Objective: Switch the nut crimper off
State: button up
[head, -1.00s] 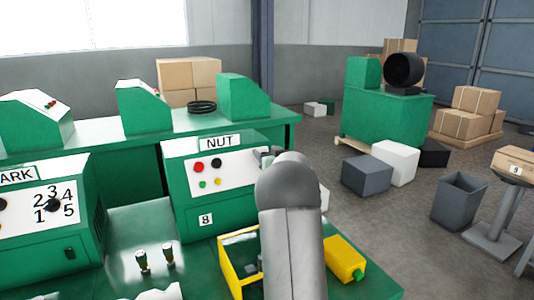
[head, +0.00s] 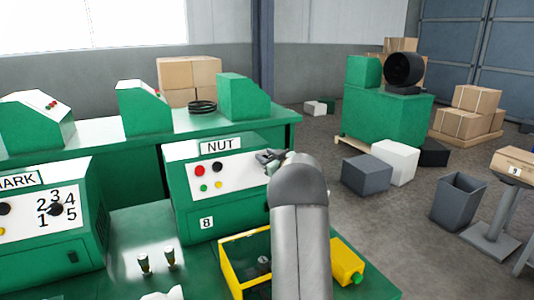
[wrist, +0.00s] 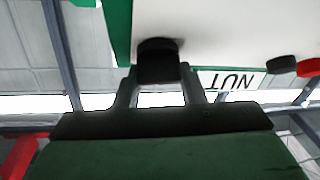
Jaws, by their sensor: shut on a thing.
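The nut crimper (head: 182,215) is a green machine with a "NUT" label (head: 220,146) on top and a white front panel (head: 232,181). The panel has a red button (head: 200,170), a black one (head: 217,167), a green one and a yellow one. My gripper (head: 268,160) is at the panel's right end, and my arm hides much of that area. In the wrist view, the label appears upside down. There, my gripper (wrist: 158,82) is shut on a black knob (wrist: 158,58) on the white panel, one finger on each side. The knob's pointer is not readable.
The mark crimper (head: 50,270), with a numbered dial, stands to the left. Two small dark-and-brass pieces (head: 157,260) stand on the bench.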

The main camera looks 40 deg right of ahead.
jog(key=n+y+p, duration=0.1)
jog(key=n, duration=0.1)
jog(key=n+g+y+p, duration=0.1)
jog(key=n+y+p, duration=0.1)
jog(key=n, duration=0.1)
jog(key=shift+r+y, duration=0.1)
jog(key=shift+y, duration=0.2)
jog(key=n+g+y+p, duration=0.1)
jog(key=n, duration=0.1)
jog(key=n+g+y+p, duration=0.1)
jog(key=n+p, duration=0.1)
jog(key=shift+a+n, duration=0.15)
jog(key=shift+n, duration=0.15)
jog(key=n+g+y+p, duration=0.1)
jog(key=n+p, duration=0.1)
jog(key=n+g+y+p, duration=0.1)
jog(key=n+g+p, duration=0.1)
jog(key=n+p, duration=0.1)
jog(key=shift+s+a+n+g+p, duration=0.1)
jog(key=shift+s+n+g+p, duration=0.05)
jog(key=shift+n+g+p, duration=0.2)
jog(key=shift+f+n+g+y+p, duration=0.15)
jog(key=shift+f+n+g+p, duration=0.05)
jog(key=shift+n+g+p, duration=0.4)
jog(key=shift+f+n+g+y+p, duration=0.15)
jog(key=shift+n+g+p, duration=0.2)
jog(key=shift+n+p, duration=0.25)
jog(key=o, duration=1)
